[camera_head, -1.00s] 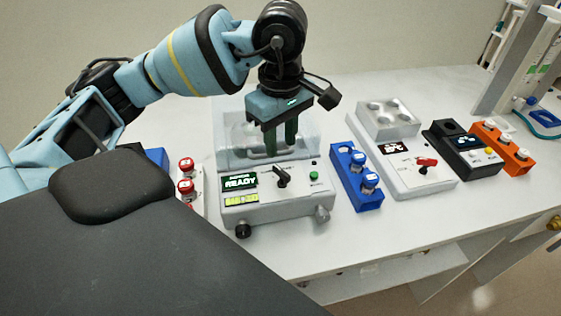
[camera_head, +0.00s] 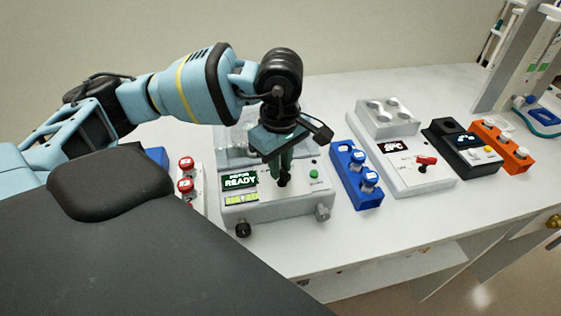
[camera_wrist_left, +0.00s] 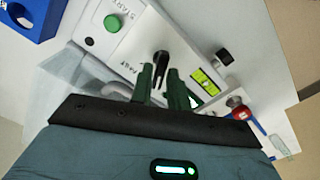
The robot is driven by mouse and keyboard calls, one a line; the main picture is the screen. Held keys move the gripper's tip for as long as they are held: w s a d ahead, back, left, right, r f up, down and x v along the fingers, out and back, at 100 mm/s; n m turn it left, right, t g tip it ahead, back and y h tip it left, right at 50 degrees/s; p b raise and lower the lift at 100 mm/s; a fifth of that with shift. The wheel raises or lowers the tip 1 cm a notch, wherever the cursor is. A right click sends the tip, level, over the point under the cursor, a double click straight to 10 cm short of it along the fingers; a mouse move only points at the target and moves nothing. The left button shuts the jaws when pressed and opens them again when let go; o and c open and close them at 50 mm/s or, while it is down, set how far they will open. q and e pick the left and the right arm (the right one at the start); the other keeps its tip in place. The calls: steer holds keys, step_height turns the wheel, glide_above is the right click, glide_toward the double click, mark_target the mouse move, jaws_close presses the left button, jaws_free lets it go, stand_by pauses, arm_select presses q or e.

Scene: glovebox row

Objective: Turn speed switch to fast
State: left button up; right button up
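The speed switch, a black knob (camera_head: 283,181), sits on the front panel of the white centrifuge-like machine (camera_head: 262,205). In the left wrist view the knob (camera_wrist_left: 160,58) shows just beyond my fingertips, with the FAST label (camera_wrist_left: 128,67) beside it. My left gripper (camera_head: 281,170) points down at the knob. In the wrist view its two green fingers (camera_wrist_left: 160,78) stand apart, one to each side of the knob's near end. I cannot tell whether they touch it. The fingers partly hide the knob in the head view. My right gripper is not in view.
A green button (camera_head: 314,174) and a READY display (camera_head: 239,180) flank the knob. A clear cover (camera_head: 229,140) stands behind. Red-capped vials (camera_head: 185,163) are at left, a blue rack (camera_head: 350,165) at right. Another machine with a red switch (camera_head: 426,161) stands farther right.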

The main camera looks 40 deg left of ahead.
arm_select(q)
jaws_close()
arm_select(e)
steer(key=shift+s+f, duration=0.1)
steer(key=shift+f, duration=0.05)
arm_select(q)
steer(key=shift+w+f+m+b, duration=0.15)
steer(key=shift+m+b, duration=0.65)
steer(key=shift+m, duration=0.7)
steer(key=shift+m+b, duration=0.35)
steer(key=shift+m, duration=0.25)
steer(key=shift+m+b, duration=0.4)
steer(key=shift+m, duration=0.4)
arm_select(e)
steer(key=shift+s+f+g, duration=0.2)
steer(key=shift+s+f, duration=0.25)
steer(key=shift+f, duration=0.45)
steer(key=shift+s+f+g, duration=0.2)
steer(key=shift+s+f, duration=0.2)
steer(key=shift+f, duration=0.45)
arm_select(q)
steer(key=shift+r, duration=0.2)
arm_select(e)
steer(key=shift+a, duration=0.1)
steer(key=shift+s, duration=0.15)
